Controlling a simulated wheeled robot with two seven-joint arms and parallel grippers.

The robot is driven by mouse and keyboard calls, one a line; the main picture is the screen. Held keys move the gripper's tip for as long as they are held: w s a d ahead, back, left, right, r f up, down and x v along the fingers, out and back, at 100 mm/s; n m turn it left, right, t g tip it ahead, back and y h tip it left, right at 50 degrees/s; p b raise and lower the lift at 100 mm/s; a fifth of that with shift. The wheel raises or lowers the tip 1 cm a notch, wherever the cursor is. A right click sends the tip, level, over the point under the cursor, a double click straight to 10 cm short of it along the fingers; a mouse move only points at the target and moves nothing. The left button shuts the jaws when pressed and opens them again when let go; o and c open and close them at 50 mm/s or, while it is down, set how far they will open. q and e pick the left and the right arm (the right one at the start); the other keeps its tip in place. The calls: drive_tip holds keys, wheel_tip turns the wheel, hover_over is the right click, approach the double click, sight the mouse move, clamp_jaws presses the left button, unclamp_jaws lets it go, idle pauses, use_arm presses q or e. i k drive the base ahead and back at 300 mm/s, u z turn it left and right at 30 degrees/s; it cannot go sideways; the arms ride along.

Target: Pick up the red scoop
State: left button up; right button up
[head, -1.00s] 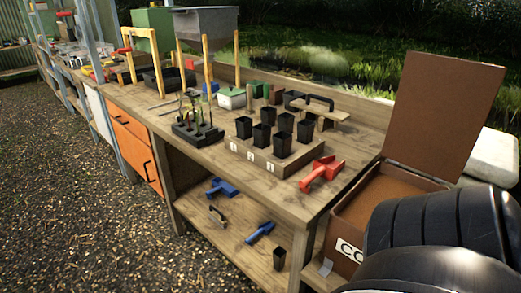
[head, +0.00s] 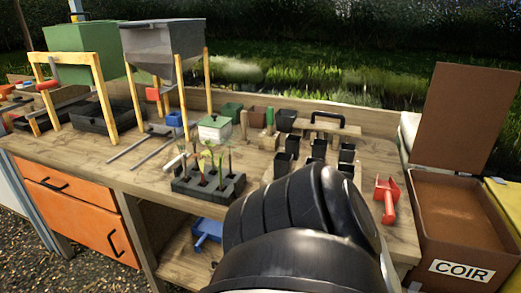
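The red scoop (head: 387,198) lies on the right end of the wooden bench, close to the brown COIR bin. Its handle points toward the front edge of the bench. A black, ribbed link of one of my arms fills the bottom middle of the head view, left of the scoop, and hides part of the bench and pots. No fingertips of either gripper show, so neither gripper can be placed relative to the scoop.
Several black pots (head: 348,153) stand left of the scoop. A dark seedling tray (head: 208,188) is further left. The open COIR bin (head: 461,272), with its lid (head: 462,118) raised, stands at the right. A wooden float with a black handle (head: 322,123) lies behind.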

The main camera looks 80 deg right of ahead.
sight(389, 192)
drive_tip(key=i, duration=0.25)
drive_tip(key=z, duration=1.4)
